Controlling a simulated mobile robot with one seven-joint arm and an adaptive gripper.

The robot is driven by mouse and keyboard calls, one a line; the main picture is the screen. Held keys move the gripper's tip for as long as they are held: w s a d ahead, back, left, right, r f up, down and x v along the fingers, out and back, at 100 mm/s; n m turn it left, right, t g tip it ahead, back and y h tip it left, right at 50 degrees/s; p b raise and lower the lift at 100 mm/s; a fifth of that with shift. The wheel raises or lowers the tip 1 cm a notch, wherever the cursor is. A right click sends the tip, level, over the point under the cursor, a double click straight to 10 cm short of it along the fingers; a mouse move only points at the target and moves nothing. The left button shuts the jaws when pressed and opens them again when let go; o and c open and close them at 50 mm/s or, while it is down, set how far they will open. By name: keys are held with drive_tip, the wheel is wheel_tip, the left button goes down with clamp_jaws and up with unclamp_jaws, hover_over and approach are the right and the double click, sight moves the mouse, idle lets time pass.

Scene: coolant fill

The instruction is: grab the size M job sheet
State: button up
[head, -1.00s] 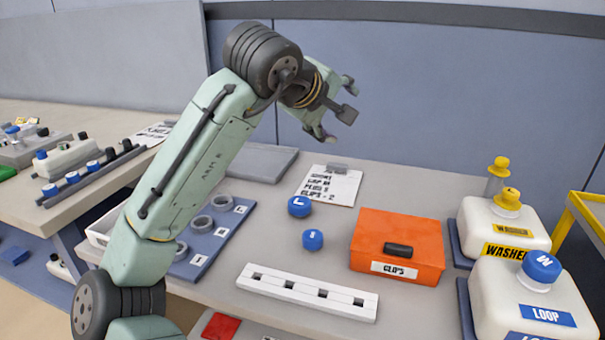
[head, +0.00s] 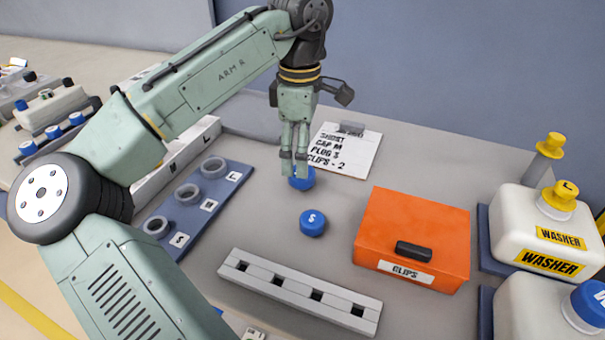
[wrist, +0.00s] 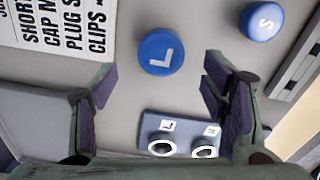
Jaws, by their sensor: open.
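A white job sheet (head: 345,152) lies flat on the bench near the back, with a grey block (head: 352,128) at its top edge. Its lines read SHORT, CAP M, PLUG S and CLIPS - 2. Part of it shows in the wrist view at the upper left (wrist: 60,25). My gripper (head: 294,165) points down just left of the sheet, over a blue cap (head: 303,184) that its fingers partly hide. In the wrist view my gripper (wrist: 158,82) is open and empty, and the cap, marked L (wrist: 160,54), shows just beyond the fingertips.
A blue cap marked S (head: 312,222) and an orange CLIPS box (head: 412,225) stand in front. A blue ring board (head: 215,215) lies left and a white slotted rail (head: 300,290) in front. White washer jugs (head: 530,225) stand right.

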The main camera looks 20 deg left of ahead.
drive_tip(key=f, duration=0.3)
drive_tip(key=f+p, duration=0.1)
drive_tip(key=f, duration=0.1)
drive_tip(key=shift+d+f, duration=0.2)
drive_tip(key=shift+f, duration=0.2)
drive_tip(key=c, duration=1.1)
